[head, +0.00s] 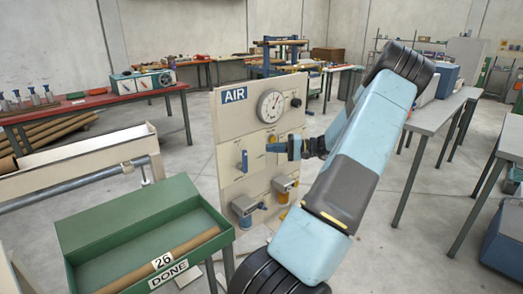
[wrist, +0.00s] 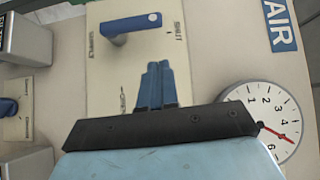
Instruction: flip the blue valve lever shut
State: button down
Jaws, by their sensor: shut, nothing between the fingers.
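The blue valve lever (head: 243,160) is on the left of the upright AIR board. In the wrist view, which is turned sideways, the lever (wrist: 132,27) lies along the board's upward direction on a cream plate. A smaller label (wrist: 122,103), too blurred to read surely, is at the plate's right side. My gripper (head: 270,148) is shut and empty, right of the lever. Its blue fingers (wrist: 156,68) are together, with a visible gap to the lever.
A dial gauge (head: 270,106) with a red needle is above on the board (head: 230,125). A green tray (head: 120,215) stands at front left. Open floor lies behind the board.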

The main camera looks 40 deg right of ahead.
jog(key=v, duration=0.6)
jog(key=shift+f, duration=0.15)
dwell(0.4)
jog(key=w+a+r+n+g+h, duration=0.1)
jog(key=a+r+n+g+h, duration=0.2)
jog(key=a, duration=0.6)
jog(key=w+a+r+g, duration=0.1)
jog(key=a+r+g, duration=0.25)
jog(key=a, duration=0.65)
jog(key=w+a+r+n+g+h, duration=0.1)
jog(key=a+r+n+g+h, duration=0.15)
jog(key=a+g, duration=0.45)
jog(key=s+a+r+n+t+h, duration=0.1)
jog(key=s+a+r+t+h, duration=0.2)
jog(key=s+a, duration=0.6)
jog(key=s+a+r+n+t+h, duration=0.2)
jog(key=s+a+r+t+h, duration=0.1)
jog(key=s+a+r, duration=0.4)
jog(key=s+a+h, duration=0.1)
jog(key=s+a, duration=0.1)
jog(key=shift+s+a+r+t, duration=0.3)
jog(key=shift+s+t, duration=0.05)
jog(key=shift+s, duration=0.05)
